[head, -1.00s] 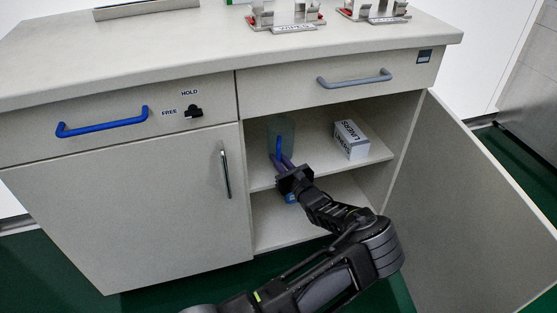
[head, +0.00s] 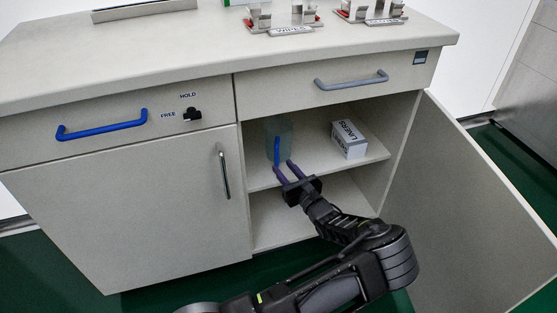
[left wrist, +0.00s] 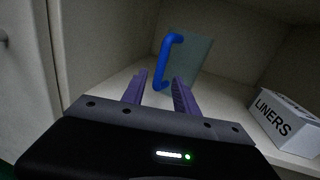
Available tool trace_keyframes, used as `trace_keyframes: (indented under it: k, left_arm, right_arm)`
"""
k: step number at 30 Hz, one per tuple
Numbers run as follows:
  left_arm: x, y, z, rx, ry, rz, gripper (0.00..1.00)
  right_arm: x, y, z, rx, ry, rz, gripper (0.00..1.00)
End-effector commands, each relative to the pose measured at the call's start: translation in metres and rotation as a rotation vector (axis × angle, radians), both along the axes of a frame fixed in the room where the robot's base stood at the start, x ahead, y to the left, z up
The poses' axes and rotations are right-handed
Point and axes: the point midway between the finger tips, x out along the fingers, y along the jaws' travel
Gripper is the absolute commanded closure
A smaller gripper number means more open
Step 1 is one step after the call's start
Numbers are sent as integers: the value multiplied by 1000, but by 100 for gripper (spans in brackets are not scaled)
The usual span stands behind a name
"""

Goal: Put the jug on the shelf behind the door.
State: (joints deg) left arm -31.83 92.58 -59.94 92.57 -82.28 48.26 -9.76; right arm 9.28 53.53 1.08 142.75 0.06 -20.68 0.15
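The jug (head: 284,134) is a translucent blue-green vessel with a blue handle. It stands upright on the cabinet's upper shelf (head: 316,156), near the left side of the opening. In the left wrist view the jug (left wrist: 192,62) stands ahead, its blue handle facing me. My left gripper (head: 285,170) is open, with purple fingers pointing at the handle. In the left wrist view the fingers of the left gripper (left wrist: 158,92) are apart with nothing between them, short of the handle. The right-hand cabinet door (head: 470,210) is wide open. My right gripper is not in view.
A white box marked LINERS (head: 349,139) stands right of the jug on the same shelf. A closed left door (head: 130,210) and a drawer with a grey handle (head: 352,80) border the opening. The shelf between jug and box is clear.

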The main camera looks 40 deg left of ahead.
Motion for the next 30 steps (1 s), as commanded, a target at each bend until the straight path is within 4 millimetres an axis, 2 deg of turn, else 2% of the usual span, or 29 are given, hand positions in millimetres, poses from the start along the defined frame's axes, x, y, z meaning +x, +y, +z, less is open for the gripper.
trace_keyframes:
  k: [3, 10, 15, 30]
  left_arm:
    - [-10, -25, 2, -1, 2, -3, 64]
    - [-24, -55, 1, 0, 0, 0, 64]
    - [-27, -60, 0, 0, 0, 1, 64]
    - [-27, -60, 0, 0, 0, 1, 64]
  right_arm:
    - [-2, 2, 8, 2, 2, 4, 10]
    - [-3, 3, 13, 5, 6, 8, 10]
    - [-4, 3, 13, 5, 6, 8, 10]
    - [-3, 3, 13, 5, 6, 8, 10]
